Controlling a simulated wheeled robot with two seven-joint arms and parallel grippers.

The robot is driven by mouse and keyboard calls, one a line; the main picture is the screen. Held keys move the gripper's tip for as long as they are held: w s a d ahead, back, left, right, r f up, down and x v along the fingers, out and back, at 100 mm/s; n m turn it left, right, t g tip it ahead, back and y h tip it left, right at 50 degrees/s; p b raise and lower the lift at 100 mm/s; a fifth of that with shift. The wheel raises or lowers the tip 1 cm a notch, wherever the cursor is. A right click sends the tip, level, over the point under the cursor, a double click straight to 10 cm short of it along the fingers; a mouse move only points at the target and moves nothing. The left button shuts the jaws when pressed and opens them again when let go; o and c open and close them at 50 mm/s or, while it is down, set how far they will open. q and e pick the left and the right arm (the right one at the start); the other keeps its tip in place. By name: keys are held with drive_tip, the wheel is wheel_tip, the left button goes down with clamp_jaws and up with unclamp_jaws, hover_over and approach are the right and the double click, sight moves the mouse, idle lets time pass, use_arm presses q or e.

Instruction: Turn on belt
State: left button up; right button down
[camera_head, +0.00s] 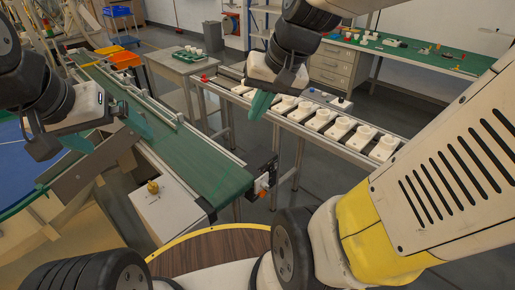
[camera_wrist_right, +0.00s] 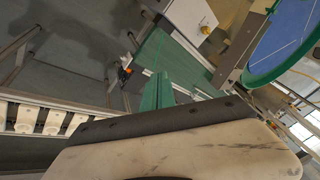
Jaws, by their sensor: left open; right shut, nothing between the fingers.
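The green conveyor belt (camera_head: 190,160) runs from the back left toward the front middle; it also shows in the right wrist view (camera_wrist_right: 168,52). At its near end is a dark control unit with an orange part (camera_head: 262,184). A white box (camera_head: 168,214) with a yellow knob (camera_head: 153,187) stands beside the belt's near left side. My left gripper (camera_head: 108,133) is open and empty, at the belt's left side. My right gripper (camera_head: 260,105) is shut and empty, to the right of the belt and up from the control unit in the picture. I cannot tell whether the belt moves.
A rail table (camera_head: 300,128) with several white bulb sockets (camera_head: 320,119) lies to the right. A green-topped workbench (camera_head: 420,58) stands behind it. A small table (camera_head: 185,64) is at the back. A blue round surface (camera_head: 18,158) is at the left.

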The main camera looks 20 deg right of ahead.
sight(271, 172)
drive_tip(key=w+d+f+m+g+y, duration=0.1)
drive_tip(key=w+d+f+m+y, duration=0.4)
drive_tip(key=w+f, duration=0.55)
drive_tip(key=w+d+f+m+y, duration=0.2)
drive_tip(key=w+d+f+m, duration=0.3)
drive_tip(key=w+f+m, duration=0.5)
drive_tip(key=s+d+f+m+t, duration=0.1)
drive_tip(key=d+f+m+t, duration=0.2)
drive_tip(key=f, duration=0.7)
drive_tip(key=s+d+f+m+t+h, duration=0.1)
drive_tip(key=d+f+m+t, duration=0.3)
drive_tip(key=f, duration=0.7)
drive_tip(key=s+d+f+m+t, duration=0.1)
drive_tip(key=d+f+m+t, duration=0.3)
drive_tip(key=f, duration=0.6)
drive_tip(key=d+m, duration=0.2)
drive_tip(key=d, duration=0.1)
drive_tip(key=shift+d+f+h, duration=0.25)
drive_tip(key=shift+h, duration=0.15)
drive_tip(key=shift+w, duration=0.1)
drive_tip(key=x, duration=1.4)
drive_tip(key=shift+a, duration=0.1)
